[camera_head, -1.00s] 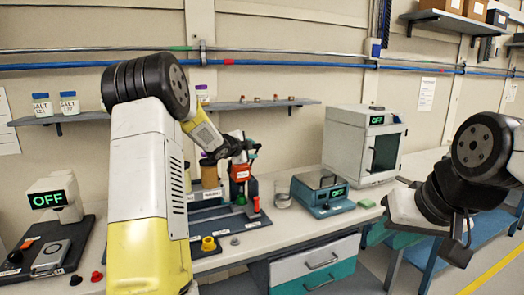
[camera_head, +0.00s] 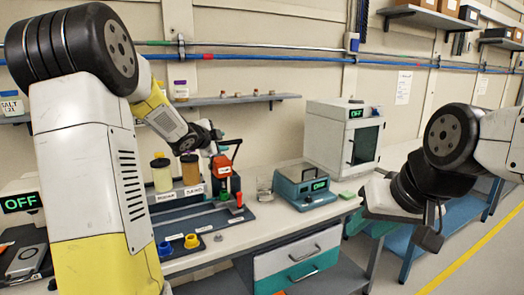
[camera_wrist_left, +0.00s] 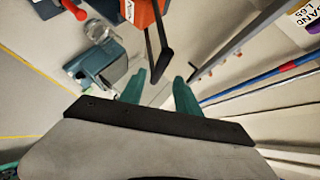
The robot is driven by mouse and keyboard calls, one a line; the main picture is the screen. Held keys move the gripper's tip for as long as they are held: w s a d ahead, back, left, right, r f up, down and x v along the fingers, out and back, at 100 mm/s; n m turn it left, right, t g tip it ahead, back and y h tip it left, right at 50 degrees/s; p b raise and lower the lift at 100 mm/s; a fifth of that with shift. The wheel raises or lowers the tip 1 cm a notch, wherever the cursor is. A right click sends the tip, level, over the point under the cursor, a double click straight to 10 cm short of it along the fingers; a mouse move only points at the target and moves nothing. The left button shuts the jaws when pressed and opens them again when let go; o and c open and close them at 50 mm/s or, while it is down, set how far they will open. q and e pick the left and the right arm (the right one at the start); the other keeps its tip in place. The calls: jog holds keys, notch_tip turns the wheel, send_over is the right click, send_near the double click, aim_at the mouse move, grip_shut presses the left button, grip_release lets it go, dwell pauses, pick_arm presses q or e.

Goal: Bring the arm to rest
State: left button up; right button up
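My left arm (camera_head: 95,170) rises large at the left of the head view, bent at a black elbow. Its forearm slopes down right to my left gripper, whose dark wrist end (camera_head: 206,134) is just above a red-orange device (camera_head: 221,166) on the bench. In the left wrist view, the two teal fingers of my left gripper (camera_wrist_left: 158,92) stand apart with nothing visible between them. The red-orange device (camera_wrist_left: 142,12) with a black handle lies beyond them.
A teal balance (camera_head: 305,188) and a white oven (camera_head: 343,138) are further right. A wall shelf (camera_head: 235,100) runs behind the left gripper. The floor at far right looks clear.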

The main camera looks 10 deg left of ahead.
pick_arm(q)
jog(key=s+d+r+n+g+y, duration=0.1)
jog(key=s+r+n+y, duration=0.1)
jog(key=s+n, duration=0.5)
jog(key=s+r+n+g+y, duration=0.1)
jog(key=s+r+n+g, duration=0.1)
jog(key=s, duration=0.9)
jog(key=s+d+f+n+g+h, duration=0.1)
jog(key=s+d+f+n, duration=0.1)
jog(key=s, duration=0.5)
jog(key=s+d+f+n+g, duration=0.2)
jog(key=s+d, duration=0.2)
jog(key=s, duration=0.3)
jog(key=s+d+f+n+g+h, duration=0.1)
jog(key=s+d+f, duration=0.2)
jog(key=s, duration=0.4)
jog(key=shift+s+n+g+h, duration=0.3)
jog(key=shift+n, duration=0.1)
